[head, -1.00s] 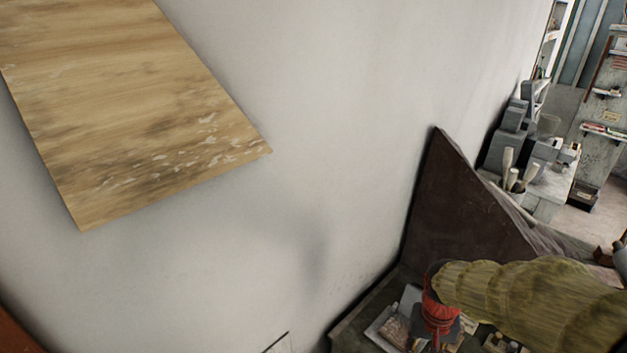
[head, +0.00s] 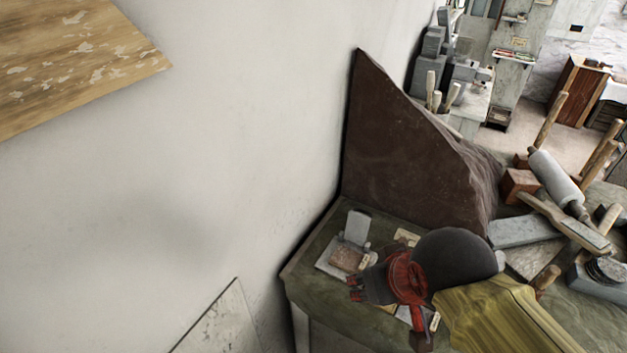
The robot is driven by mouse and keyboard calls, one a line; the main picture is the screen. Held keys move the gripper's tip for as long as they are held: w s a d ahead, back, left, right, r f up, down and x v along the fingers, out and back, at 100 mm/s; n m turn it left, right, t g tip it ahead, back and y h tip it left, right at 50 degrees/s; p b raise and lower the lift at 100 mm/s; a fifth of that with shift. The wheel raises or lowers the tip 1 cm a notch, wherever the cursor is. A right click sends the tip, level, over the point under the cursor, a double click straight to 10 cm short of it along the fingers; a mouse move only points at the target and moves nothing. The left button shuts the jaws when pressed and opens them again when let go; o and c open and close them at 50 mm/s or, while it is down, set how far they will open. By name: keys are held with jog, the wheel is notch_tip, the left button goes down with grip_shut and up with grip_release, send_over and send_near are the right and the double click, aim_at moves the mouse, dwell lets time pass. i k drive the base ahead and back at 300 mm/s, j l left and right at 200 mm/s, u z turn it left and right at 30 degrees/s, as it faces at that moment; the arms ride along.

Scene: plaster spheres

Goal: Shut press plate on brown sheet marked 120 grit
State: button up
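A small press stands on the green-grey bench (head: 318,290) by the wall. Its pale grey plate (head: 357,228) is raised, tilted up at the back of a light base (head: 328,267). A brown sheet (head: 348,259) lies on the base, with a small tag at its right whose marking is too small to read. My gripper (head: 357,287), red and black, is just in front of the press at its lower right, seemingly apart from it. My arm hides part of the bench, and the finger gap does not show clearly.
A grey roller (head: 556,177), wooden-handled tools and stone blocks crowd the right. More small tags and items lie beside and under my arm. The white wall borders the left.

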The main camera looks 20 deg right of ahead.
aim_at(357, 229)
jog(key=i+j+z, duration=0.1)
jog(key=z, duration=0.3)
jog(key=i+j+z, duration=0.1)
jog(key=j+z, duration=0.25)
